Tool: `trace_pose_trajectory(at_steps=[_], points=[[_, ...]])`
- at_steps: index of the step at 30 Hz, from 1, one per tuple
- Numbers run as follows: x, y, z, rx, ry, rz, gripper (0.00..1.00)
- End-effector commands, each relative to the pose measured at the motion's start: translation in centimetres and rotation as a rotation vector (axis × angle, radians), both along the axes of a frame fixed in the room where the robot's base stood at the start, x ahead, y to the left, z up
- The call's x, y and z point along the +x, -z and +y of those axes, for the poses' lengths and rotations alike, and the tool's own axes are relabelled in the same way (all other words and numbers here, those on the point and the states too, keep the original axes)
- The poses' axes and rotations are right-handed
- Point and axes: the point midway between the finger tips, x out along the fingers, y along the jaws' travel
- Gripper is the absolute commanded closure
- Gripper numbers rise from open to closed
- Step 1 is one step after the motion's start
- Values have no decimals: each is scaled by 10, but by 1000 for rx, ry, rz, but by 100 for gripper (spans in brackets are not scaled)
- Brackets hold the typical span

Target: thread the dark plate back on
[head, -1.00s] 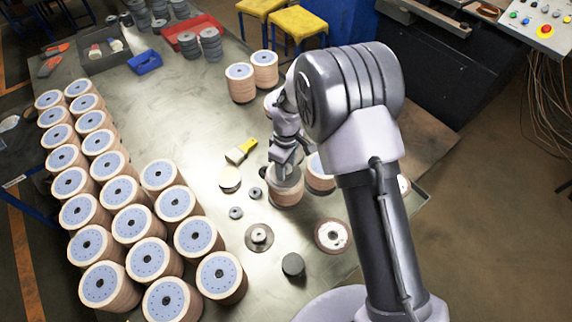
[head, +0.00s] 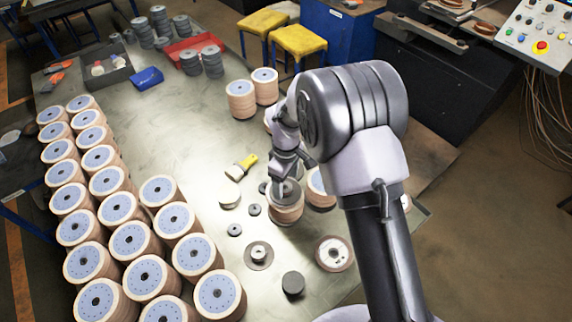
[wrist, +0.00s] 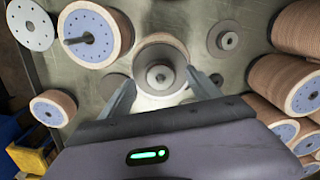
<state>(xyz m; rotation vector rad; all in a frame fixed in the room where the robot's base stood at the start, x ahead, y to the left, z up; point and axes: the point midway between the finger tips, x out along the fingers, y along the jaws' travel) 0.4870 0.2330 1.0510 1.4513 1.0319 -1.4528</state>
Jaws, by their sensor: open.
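A dark grey plate with a round hub (wrist: 161,62) lies on top of a tan disc stack in the wrist view. It appears level and centred there. In the head view the same stack (head: 286,213) stands under my gripper (head: 284,180), its grey top partly hidden by the fingers. In the wrist view my gripper (wrist: 163,92) is open, one finger on each side of the hub, and nothing is clearly held. How far the plate sits down is not visible. A second dark plate with a hub (head: 259,255) lies flat on the table.
Rows of blue-topped disc stacks (head: 130,240) fill the left side. A stack with an upright rod (wrist: 92,35) stands close beside the gripper.

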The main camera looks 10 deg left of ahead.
Motion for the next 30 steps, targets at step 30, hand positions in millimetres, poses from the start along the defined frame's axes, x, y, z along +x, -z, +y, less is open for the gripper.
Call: trace_pose_trajectory(at_steps=[30], points=[[0, -158, 0, 0, -1, -1, 28]])
